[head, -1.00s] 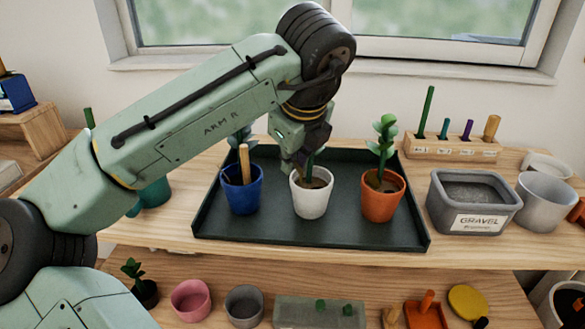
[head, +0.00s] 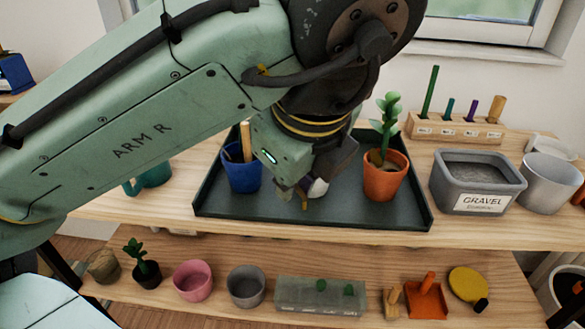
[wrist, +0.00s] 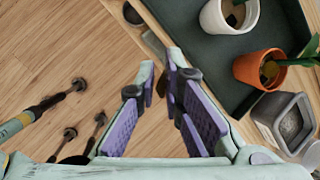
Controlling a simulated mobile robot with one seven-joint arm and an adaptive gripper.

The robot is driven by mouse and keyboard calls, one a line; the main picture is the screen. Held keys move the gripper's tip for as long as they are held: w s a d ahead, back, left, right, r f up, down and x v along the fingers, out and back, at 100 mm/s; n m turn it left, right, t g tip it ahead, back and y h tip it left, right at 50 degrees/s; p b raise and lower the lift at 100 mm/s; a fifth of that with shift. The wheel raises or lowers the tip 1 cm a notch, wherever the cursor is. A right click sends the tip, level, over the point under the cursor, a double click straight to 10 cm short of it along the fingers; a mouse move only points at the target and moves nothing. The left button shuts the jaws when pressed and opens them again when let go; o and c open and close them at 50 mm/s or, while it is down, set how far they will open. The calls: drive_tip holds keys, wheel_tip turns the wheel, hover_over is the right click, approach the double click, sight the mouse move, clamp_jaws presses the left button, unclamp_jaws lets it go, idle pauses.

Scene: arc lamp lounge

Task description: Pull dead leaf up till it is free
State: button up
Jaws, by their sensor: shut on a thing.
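My gripper (head: 303,192) hangs in front of the tray's near side, with the white pot (head: 319,187) mostly hidden behind it. A small brownish piece (head: 304,201), likely the dead leaf, shows at the fingertips.
The dark tray (head: 405,213) also holds a blue pot (head: 242,178) with a wooden stick and an orange pot (head: 385,180) with a green plant. A gravel bin (head: 477,180) stands to the right. A lower shelf holds several small pots and tools.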

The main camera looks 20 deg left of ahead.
drive_tip(key=shift+r+p, duration=2.3)
drive_tip(key=shift+p, duration=0.15)
